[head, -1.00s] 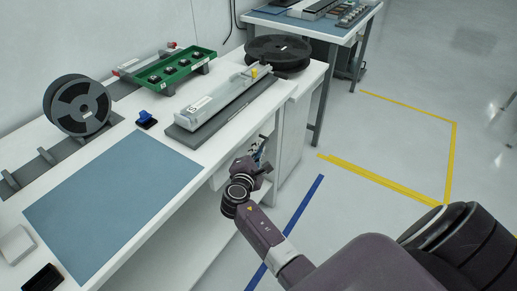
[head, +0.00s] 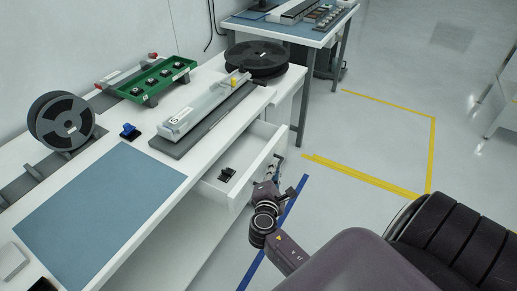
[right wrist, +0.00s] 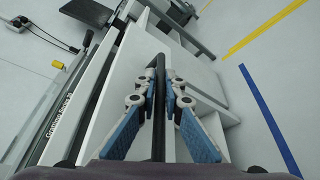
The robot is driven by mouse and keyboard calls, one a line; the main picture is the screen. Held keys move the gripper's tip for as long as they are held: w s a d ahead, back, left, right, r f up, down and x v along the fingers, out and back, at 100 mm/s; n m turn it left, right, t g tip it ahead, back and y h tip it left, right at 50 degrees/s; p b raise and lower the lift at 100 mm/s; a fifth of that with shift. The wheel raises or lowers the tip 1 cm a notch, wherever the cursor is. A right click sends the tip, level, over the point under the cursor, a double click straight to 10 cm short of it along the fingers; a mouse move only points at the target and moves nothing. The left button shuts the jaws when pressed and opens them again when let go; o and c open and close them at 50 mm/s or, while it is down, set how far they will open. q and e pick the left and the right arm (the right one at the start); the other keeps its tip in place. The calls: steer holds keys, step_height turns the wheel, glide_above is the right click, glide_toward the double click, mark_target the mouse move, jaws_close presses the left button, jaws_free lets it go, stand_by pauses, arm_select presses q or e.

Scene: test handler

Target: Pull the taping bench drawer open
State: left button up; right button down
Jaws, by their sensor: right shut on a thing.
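The white taping bench (head: 112,142) has its drawer (head: 247,157) pulled out from under the top. A small black object (head: 227,174) lies inside the drawer. My right gripper (head: 275,168) is at the outer face of the drawer front. In the right wrist view my right gripper (right wrist: 159,85) has its blue-padded fingers closed on both sides of a dark handle bar (right wrist: 158,130). In the head view the handle is mostly hidden by the gripper. My left gripper is in neither view.
The bench top carries a long grey sealing device (head: 205,108), a black reel (head: 257,58), a green tray (head: 155,80), another reel (head: 62,122) and a blue mat (head: 100,207). Open floor with yellow and blue tape lies to the right.

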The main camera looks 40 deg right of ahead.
steer(key=s+d, duration=0.3)
steer(key=s, duration=0.5)
steer(key=shift+p, duration=0.4)
steer(key=shift+d, duration=0.1)
steer(key=c, duration=2.3)
jaws_free()
steer(key=shift+w, duration=0.1)
steer(key=v, duration=1.2)
